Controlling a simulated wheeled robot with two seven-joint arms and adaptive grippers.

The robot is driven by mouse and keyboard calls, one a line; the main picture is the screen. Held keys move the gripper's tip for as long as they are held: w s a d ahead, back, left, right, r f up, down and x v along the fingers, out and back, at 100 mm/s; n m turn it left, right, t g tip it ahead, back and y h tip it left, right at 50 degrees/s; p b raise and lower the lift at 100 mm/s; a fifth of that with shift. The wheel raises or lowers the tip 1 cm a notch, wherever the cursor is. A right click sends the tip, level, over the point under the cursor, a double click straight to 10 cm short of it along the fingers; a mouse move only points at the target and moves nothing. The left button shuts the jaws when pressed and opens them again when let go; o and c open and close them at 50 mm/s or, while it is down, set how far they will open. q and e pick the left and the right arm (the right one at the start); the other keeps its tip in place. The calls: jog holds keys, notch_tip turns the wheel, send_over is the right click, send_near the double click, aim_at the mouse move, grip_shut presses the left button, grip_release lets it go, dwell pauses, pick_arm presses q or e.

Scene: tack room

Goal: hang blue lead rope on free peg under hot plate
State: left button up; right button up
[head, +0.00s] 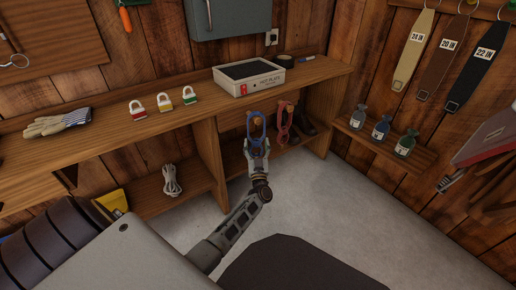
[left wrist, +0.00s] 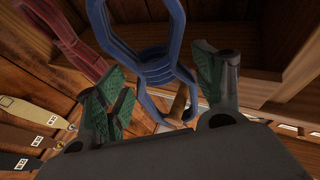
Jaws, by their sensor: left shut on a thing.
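The blue lead rope (head: 252,120) is a coiled loop held upright at the front edge of the bench, below the hot plate (head: 249,77). My left gripper (head: 257,147) is shut on its lower part. In the left wrist view the blue rope (left wrist: 157,72) rises from between the fingers of my left gripper (left wrist: 160,100). A tan rod-like piece (left wrist: 179,106) shows behind the rope there; I cannot tell whether it is a peg or whether the loop is around it. A red rope (head: 283,121) hangs to the right, also in the left wrist view (left wrist: 62,35). My right gripper is out of view.
The wooden bench (head: 165,119) carries gloves (head: 58,122) and red, yellow and green padlocks (head: 164,102). A pale rope bundle (head: 171,181) lies on the lower shelf. Bottles (head: 381,128) stand on a low shelf at right. Girths (head: 416,50) hang above them. The grey floor is open.

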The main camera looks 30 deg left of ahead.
pick_arm(q)
jog(key=shift+w+a+f, duration=0.2)
jog(key=shift+w+a, duration=0.05)
jog(key=shift+a, duration=0.25)
jog(key=shift+a+f, duration=0.15)
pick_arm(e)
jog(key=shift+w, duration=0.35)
pick_arm(q)
jog(key=shift+a+f, duration=0.1)
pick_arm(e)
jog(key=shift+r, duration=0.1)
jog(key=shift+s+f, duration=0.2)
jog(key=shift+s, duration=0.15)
pick_arm(q)
jog(key=o, duration=1.3)
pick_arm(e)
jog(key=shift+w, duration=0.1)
pick_arm(q)
jog(key=v, duration=1.2)
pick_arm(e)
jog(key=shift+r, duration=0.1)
